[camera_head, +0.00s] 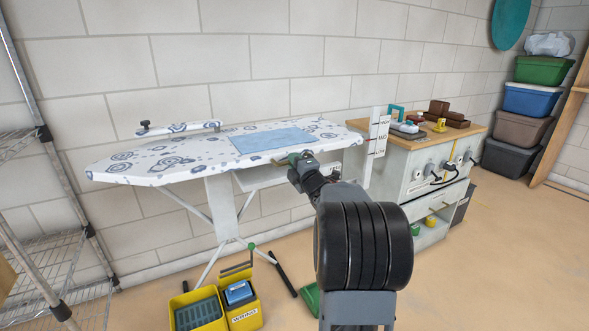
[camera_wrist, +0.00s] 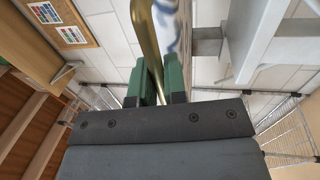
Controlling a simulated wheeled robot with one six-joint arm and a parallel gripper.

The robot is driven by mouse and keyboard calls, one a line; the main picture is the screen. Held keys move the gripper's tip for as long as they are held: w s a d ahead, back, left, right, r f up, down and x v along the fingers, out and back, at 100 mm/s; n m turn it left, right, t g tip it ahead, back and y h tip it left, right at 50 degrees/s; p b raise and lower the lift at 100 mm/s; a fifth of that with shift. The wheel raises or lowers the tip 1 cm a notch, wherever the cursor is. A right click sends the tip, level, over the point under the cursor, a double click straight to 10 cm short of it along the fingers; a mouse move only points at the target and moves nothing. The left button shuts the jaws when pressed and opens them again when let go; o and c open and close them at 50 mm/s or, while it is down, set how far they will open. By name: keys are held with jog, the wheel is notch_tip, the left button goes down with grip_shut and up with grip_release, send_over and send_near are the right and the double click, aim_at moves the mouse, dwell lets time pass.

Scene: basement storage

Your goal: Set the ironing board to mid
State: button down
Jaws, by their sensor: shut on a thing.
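The ironing board (camera_head: 125,165) stands against the wall in the head view, with a white patterned cover and crossed legs. Its top looks level and reaches to near the cabinet. A white upright plate with labels (camera_head: 380,140) stands at its right end; I cannot read its markings surely. My gripper (camera_head: 301,158) is at the board's front edge, right of the middle. In the wrist view my gripper's green fingers (camera_wrist: 156,84) are shut on a brass-coloured lever (camera_wrist: 144,38) beside the board's edge. The lever's far end is out of view.
A folded blue cloth (camera_head: 270,141) and a small sleeve board (camera_head: 185,127) lie on the board. Yellow bins (camera_head: 240,305) stand on the floor in front. A cabinet (camera_head: 415,165) with items on top stands right, a wire rack (camera_head: 62,245) left. Floor at right is clear.

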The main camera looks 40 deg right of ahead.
jog(key=shift+r, duration=0.15)
jog(key=c, duration=1.2)
grip_release()
jog(key=p+v, duration=0.1)
jog(key=v, duration=1.3)
jog(key=shift+p, duration=0.4)
jog(key=shift+w, duration=0.1)
jog(key=w+a+r+m+g+h+p, duration=0.1)
jog(key=a+r+m+g+p, duration=0.35)
jog(key=p, duration=0.45)
jog(key=w+a+r+m+g+h+p, duration=0.1)
jog(key=a+r+m+g+p, duration=0.15)
jog(key=r+m+p, duration=0.45)
jog(key=s+a+r+m+g+y+p, duration=0.1)
jog(key=s+a+r+g+p, duration=0.2)
jog(key=a+p, duration=0.3)
jog(key=s+a+r+m+g+y+p, duration=0.2)
jog(key=s+a+r+g+p, duration=0.1)
jog(key=s+a+p, duration=0.3)
jog(key=s+a+r+m+g+y+p, duration=0.1)
jog(key=s+a+r+g+y+p, duration=0.1)
jog(key=s+a+r+p, duration=0.3)
jog(key=shift+a+m+g+p, duration=0.35)
jog(key=shift+a+g+p, duration=0.1)
jog(key=shift+a+g, duration=0.25)
